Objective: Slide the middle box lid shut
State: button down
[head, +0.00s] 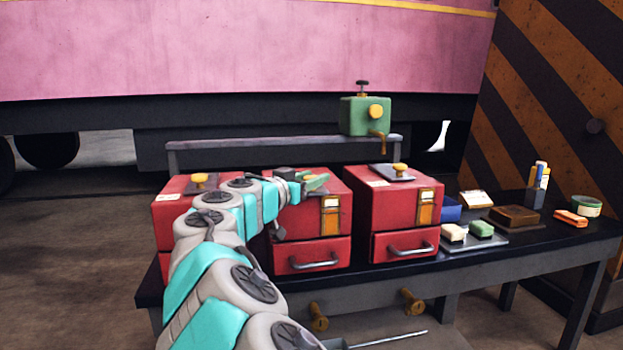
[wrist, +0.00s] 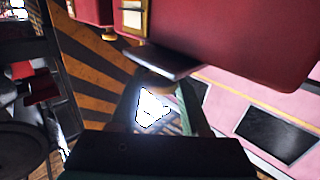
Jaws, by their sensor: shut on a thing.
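The middle red box (head: 311,240) stands on the dark bench, with a drawer handle on its front and a brass-framed label. Its dark lid plate (wrist: 160,62) shows in the wrist view, with a brass knob (wrist: 157,84) below it in the picture. My gripper (head: 312,182) is at the top of this box in the head view, its green fingers around the knob. In the wrist view my gripper (wrist: 160,100) is shut on the knob, which the fingers partly hide. My arm and gripper hide much of the box top, so how far the lid is open is unclear.
A right red box (head: 402,215) and a left red box (head: 172,215) flank it, each with a knobbed lid. A green device (head: 365,115) stands on a rail behind. Soap-like blocks (head: 481,229) and small items crowd the bench's right end.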

dwell(0.4)
jog(key=shift+w+a+f+b, duration=0.1)
jog(key=shift+w+a+b, duration=0.2)
jog(key=shift+w, duration=0.4)
jog(key=shift+w+a+f+b, duration=0.15)
jog(key=shift+w+b, duration=0.15)
jog(key=shift+w, duration=0.35)
jog(key=shift+w+a+b, duration=0.35)
jog(key=shift+w, duration=0.35)
jog(key=shift+w+a+b, duration=0.3)
jog(key=shift+w, duration=0.4)
jog(key=shift+w+r, duration=0.25)
jog(key=shift+w, duration=0.2)
jog(key=shift+r, duration=0.15)
jog(key=shift+c, duration=1.9)
grip_release()
jog(key=shift+w, duration=0.15)
